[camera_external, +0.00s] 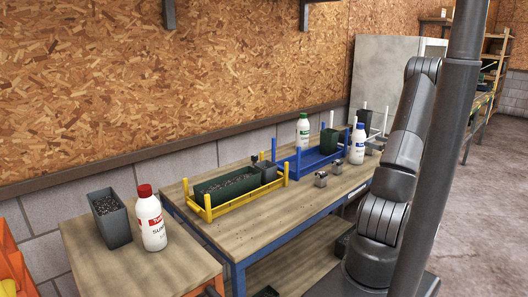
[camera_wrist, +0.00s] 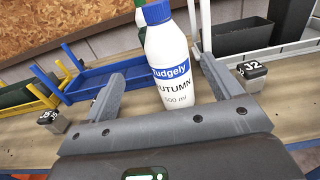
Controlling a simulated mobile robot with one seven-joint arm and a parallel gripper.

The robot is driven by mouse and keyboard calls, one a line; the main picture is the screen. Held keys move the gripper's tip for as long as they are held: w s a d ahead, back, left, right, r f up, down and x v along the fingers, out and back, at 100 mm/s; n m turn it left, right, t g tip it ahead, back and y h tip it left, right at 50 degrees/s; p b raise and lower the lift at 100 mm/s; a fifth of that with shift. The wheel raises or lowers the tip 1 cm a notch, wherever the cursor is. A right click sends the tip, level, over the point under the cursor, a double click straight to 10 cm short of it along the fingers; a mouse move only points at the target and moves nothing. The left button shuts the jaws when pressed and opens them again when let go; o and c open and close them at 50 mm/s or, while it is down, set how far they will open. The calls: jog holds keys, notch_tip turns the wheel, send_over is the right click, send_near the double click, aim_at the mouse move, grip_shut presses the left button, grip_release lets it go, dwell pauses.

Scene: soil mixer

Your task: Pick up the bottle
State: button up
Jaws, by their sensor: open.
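A white bottle with a blue cap and a label reading "AUTUMN 500 ml" (camera_wrist: 178,70) stands in the middle of the wrist view. My gripper (camera_wrist: 163,68) is open, with one finger on each side of the bottle in the picture; contact is not visible, and the bottle's base is hidden behind the gripper body. In the external view the blue-capped bottle (camera_external: 357,144) stands on the workbench, left of my arm. My gripper is hidden in that view.
Small dark-topped blocks flank the gripper: one at right (camera_wrist: 250,74) and one at left (camera_wrist: 51,122). A blue tray (camera_external: 304,160) and a yellow tray (camera_external: 231,207) sit on the workbench (camera_external: 262,236). A soil-filled pot (camera_external: 113,225) stands near the red-capped bottle.

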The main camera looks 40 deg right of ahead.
aim_at(355, 138)
jog(key=shift+w+d+f, duration=0.15)
jog(key=shift+w+f, duration=0.1)
jog(key=shift+w, duration=1.55)
jog(key=shift+w+d+f, duration=0.15)
jog(key=shift+w+f, duration=0.15)
jog(key=shift+w, duration=1.55)
jog(key=shift+w+d+f, duration=0.15)
jog(key=shift+w+f, duration=0.1)
jog(key=shift+w, duration=1.55)
jog(key=shift+c, duration=0.4)
jog(key=c, duration=1.4)
